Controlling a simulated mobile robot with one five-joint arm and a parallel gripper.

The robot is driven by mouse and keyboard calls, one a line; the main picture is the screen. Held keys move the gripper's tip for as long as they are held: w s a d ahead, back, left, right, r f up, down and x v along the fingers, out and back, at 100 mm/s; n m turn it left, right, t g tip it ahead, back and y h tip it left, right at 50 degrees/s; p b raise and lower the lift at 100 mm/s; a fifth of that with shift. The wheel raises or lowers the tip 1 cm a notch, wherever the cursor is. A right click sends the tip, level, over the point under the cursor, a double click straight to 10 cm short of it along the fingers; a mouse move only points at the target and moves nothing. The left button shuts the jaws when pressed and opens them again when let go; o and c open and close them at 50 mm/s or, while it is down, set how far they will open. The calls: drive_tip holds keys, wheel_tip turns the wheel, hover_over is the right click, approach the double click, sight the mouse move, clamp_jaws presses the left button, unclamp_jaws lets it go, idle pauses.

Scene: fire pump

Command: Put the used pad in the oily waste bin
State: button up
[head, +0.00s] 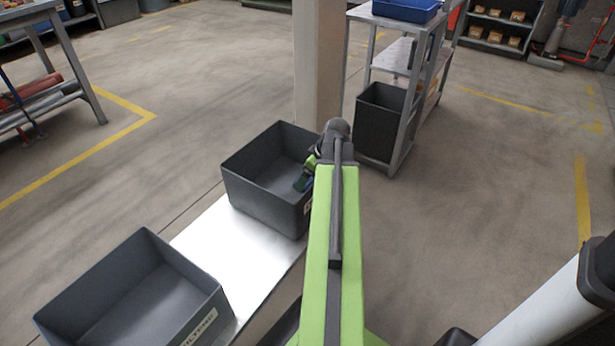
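My green arm reaches forward over the low bench. My gripper (304,178) is at its far end, over the right side of the farther grey bin (244,194). The gripper is small and partly behind my arm, so I cannot tell if its fingers are open or shut, or if they hold anything. I cannot make out the used pad. The farther bin is open-topped and its visible floor looks bare. Its label is mostly hidden by my arm. A nearer grey bin (199,298) is open and looks empty; its label is only partly readable, something like "FILTERS".
Both bins stand on a pale bench (232,248), with bare surface between them. A pillar (318,70) stands just behind the farther bin. A shelf cart with a blue tray (405,9) and a dark bin (380,122) are beyond. The floor at right is clear.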

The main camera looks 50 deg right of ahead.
drive_tip(key=p+v, duration=0.8)
drive_tip(key=v, duration=0.2)
drive_tip(key=shift+r, duration=0.25)
drive_tip(key=shift+s, duration=0.1)
